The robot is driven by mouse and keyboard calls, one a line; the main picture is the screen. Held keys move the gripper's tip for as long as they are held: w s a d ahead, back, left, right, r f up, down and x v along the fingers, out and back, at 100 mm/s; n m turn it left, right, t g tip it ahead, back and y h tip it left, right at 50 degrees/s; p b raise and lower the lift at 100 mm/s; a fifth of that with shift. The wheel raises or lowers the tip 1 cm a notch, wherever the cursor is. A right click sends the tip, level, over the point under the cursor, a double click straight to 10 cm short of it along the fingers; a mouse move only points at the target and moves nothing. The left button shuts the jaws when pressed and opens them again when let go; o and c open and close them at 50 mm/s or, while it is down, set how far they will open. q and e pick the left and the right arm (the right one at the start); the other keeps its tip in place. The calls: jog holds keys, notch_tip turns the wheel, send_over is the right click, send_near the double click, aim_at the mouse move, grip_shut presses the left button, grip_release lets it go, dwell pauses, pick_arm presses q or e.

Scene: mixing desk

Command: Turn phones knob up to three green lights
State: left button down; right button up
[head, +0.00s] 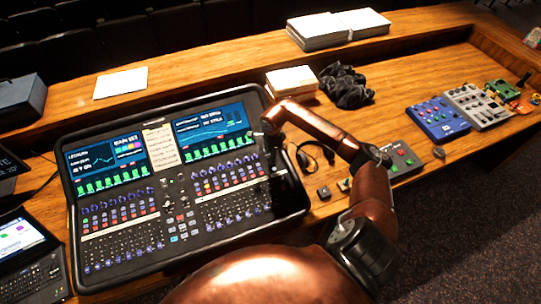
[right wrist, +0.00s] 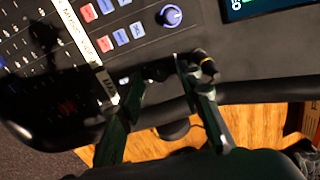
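The mixing desk (head: 178,187) lies on the wooden table with two lit screens, each with a row of green bars along its bottom. My right gripper (head: 267,139) is over the desk's right edge, beside the right screen. In the right wrist view, its dark fingers (right wrist: 174,72) converge low over the desk's black border. A small dark round part with a pale ring (right wrist: 207,68) sits at one fingertip; I cannot tell if it is gripped. A blue-topped knob (right wrist: 171,16) stands clear of the fingers. No phones label or three-light row is readable. My left gripper is not in view.
Headphones (head: 316,155) lie right of the desk. A grey box with buttons (head: 402,160), a blue pedal (head: 437,117) and a grey pedal (head: 476,104) are farther right. A stack of paper (head: 291,80) and black cloth (head: 345,86) lie behind. A laptop (head: 25,246) stands at left.

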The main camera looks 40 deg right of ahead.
jog(key=shift+f, duration=0.55)
grip_shut()
